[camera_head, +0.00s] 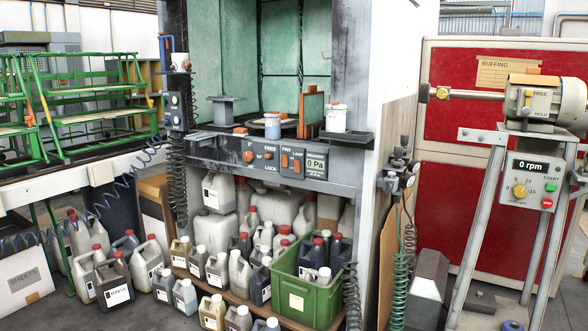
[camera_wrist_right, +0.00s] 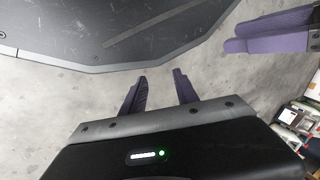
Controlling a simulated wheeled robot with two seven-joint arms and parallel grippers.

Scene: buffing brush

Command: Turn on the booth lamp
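The spray booth (camera_head: 297,45) stands in the middle of the head view, with a green back wall. Its front panel carries an orange rotary knob (camera_head: 249,156) and two small orange switches under small labels: the fan switch (camera_head: 285,162) and the lamp switch (camera_head: 297,166). The switch positions are too small to tell, and no lamp shows inside the booth. Neither gripper is in the head view. In the right wrist view my right gripper (camera_wrist_right: 160,88) is open and empty above grey floor. Purple fingers, apparently my left gripper (camera_wrist_right: 270,32), show at the upper right; their gap is unclear.
A gauge reading 0 Pa (camera_head: 315,164) sits right of the switches. Cups stand on the booth ledge. Several jugs and a green crate (camera_head: 302,296) fill the space below. A buffing machine (camera_head: 545,100) with a 0 rpm control box (camera_head: 530,180) stands right; a green rack (camera_head: 75,95) stands left.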

